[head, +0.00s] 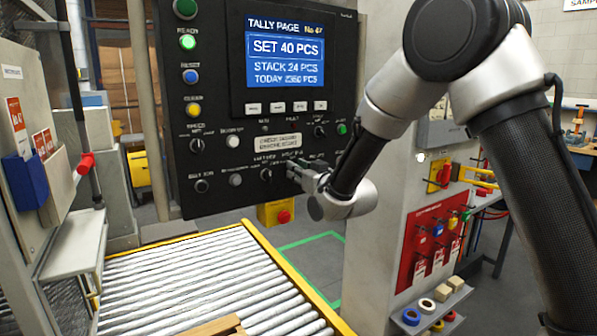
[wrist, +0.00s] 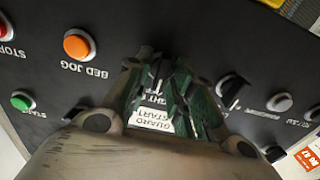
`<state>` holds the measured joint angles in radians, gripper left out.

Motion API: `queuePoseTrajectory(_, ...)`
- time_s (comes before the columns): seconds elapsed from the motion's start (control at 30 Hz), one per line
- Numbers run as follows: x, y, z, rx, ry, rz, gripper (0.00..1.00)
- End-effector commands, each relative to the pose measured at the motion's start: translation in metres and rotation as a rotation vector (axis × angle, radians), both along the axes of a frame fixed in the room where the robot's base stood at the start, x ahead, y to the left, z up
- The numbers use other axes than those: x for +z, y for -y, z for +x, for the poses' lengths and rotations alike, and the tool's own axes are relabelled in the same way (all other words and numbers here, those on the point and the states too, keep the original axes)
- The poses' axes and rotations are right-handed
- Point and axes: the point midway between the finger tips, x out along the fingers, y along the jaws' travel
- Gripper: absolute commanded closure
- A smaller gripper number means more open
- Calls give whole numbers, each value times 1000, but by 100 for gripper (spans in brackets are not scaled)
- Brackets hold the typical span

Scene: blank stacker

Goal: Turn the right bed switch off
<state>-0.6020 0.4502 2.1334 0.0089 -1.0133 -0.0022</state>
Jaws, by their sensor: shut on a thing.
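The black control panel (head: 225,150) stands upright ahead of me, with a row of round switches along its lower part. My gripper (head: 297,169) is at the lower right of the panel, with its fingertips against the face. In the wrist view my gripper (wrist: 163,75) is shut on a small dark switch knob, which the fingers mostly hide. A white label partly shows between the fingers, and only part of its text reads. The knob's pointer direction cannot be made out. Another black selector switch (wrist: 233,92) sits beside the fingers, clear of them.
An orange bed jog button (wrist: 78,45), a red stop button (wrist: 4,28) and a green start button (wrist: 22,100) are near the gripper. The panel's screen (head: 285,52) is lit above. A roller conveyor (head: 190,290) lies below, and a grey cabinet (head: 375,235) stands at the right.

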Motion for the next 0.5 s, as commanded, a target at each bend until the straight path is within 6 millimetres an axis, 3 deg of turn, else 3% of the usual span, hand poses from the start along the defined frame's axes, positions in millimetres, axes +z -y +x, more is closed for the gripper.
queuePoseTrajectory(0.37,-1,0,0,0,-1,-4,100)
queuePoseTrajectory(0.4,-1,0,0,0,-1,-4,69)
queuePoseTrajectory(0.5,-1,0,0,0,0,-4,69)
